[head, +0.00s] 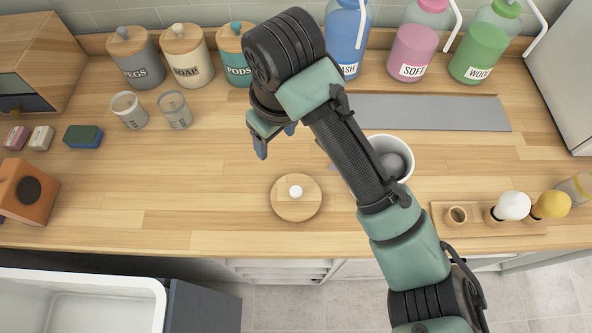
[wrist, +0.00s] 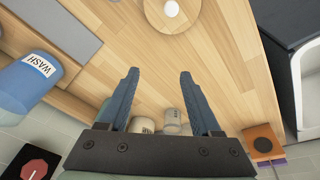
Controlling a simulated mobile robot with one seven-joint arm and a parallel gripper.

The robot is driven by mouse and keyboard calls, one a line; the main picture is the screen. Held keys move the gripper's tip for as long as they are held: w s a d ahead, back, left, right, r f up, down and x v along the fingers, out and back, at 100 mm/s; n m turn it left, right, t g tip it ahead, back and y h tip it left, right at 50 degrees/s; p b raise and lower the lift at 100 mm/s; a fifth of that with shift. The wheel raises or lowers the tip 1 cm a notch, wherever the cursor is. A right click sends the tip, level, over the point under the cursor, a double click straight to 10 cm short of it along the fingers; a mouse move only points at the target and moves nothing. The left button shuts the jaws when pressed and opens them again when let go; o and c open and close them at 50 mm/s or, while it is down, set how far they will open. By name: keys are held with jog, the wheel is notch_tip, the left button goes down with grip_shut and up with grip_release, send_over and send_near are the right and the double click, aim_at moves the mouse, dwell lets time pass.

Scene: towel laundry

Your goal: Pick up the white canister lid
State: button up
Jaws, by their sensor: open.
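A round wooden lid (head: 283,208) with a white knob (head: 295,191) lies flat on the wooden counter, near its front edge. It also shows at the top of the wrist view (wrist: 160,20), cut off by the frame. My gripper (head: 275,143) is open and empty above the counter, behind the lid and apart from it. Its two blue fingers (wrist: 158,78) are spread in the wrist view with bare wood between them. The cream SOAP canister (head: 189,68) at the back wears a wooden lid with a white knob. An open white container (head: 408,170) stands right, partly behind my arm.
Grey PEGS (head: 140,72) and teal PODS (head: 233,68) canisters stand at the back left, with two measuring cups (head: 128,110) before them. Bottles (head: 411,52) line the back right. A tray (head: 472,229) with small items is front right. Wood around the lid is clear.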

jog(key=s+d+g+h+p, duration=0.1)
jog(key=s+d+g+p, duration=0.1)
jog(key=s+d, duration=0.15)
send_over(296, 190)
notch_tip(296, 190, down, 7)
jog(key=shift+s+d+r+b, duration=0.15)
jog(key=shift+r+b, duration=0.05)
jog(key=shift+b, duration=0.25)
jog(key=shift+f+p, duration=0.65)
jog(key=shift+f, duration=2.25)
grip_shut()
